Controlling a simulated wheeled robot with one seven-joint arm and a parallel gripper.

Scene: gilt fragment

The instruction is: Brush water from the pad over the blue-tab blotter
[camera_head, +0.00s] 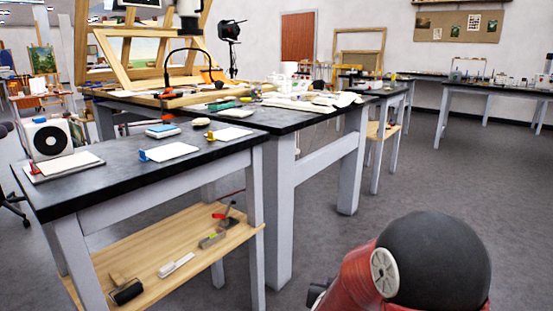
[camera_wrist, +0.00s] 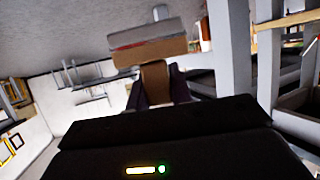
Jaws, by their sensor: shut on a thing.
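My gripper (camera_wrist: 158,92) shows in the wrist view, shut on a brush (camera_wrist: 150,52). The brush has a wide brown block with a red-and-grey band. The gripper is not seen in the head view. In the head view, the blue-tab blotter (camera_head: 172,151) lies flat on the near dark-topped table, a white sheet with a blue tab at its left end. A light-blue pad (camera_head: 162,131) lies behind it. The brush is held away from both; neither is seen in the wrist view.
A red-tab sheet (camera_head: 68,164) lies left of the blue-tab blotter, and a yellow-tab sheet (camera_head: 228,134) lies to its right. A white fan-like box (camera_head: 46,138) stands at the table's left back. The lower shelf (camera_head: 150,238) holds several tools. Open floor (camera_head: 330,240) lies right of the table.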

